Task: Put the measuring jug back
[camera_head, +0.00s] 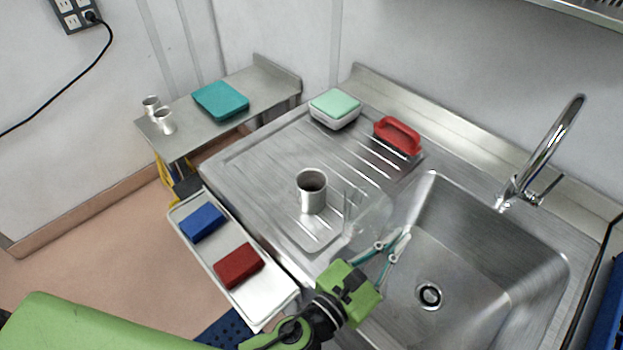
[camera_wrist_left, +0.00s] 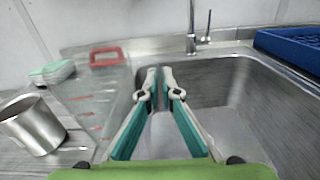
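The measuring jug (camera_head: 368,215) is clear and hard to make out in the head view. It shows just beyond my left gripper, at the border of the drainboard (camera_head: 265,165) and the sink (camera_head: 480,240). In the left wrist view the jug (camera_wrist_left: 92,100) is left of the fingers, with red marks on its side. My left gripper (camera_head: 393,240) has its tips close together at the jug's near right side. They appear shut on its handle, though the clear grip is hard to see. The fingertips also show in the wrist view (camera_wrist_left: 160,75). My right gripper is out of view.
A metal cup (camera_head: 312,192) stands on the drainboard, near a pale rounded patch (camera_head: 318,238). A sponge on a holder (camera_head: 335,110) and a red brush (camera_head: 397,137) are behind. A tray (camera_head: 235,220) holds a blue and a red block. The tap (camera_head: 545,160) rises behind the sink.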

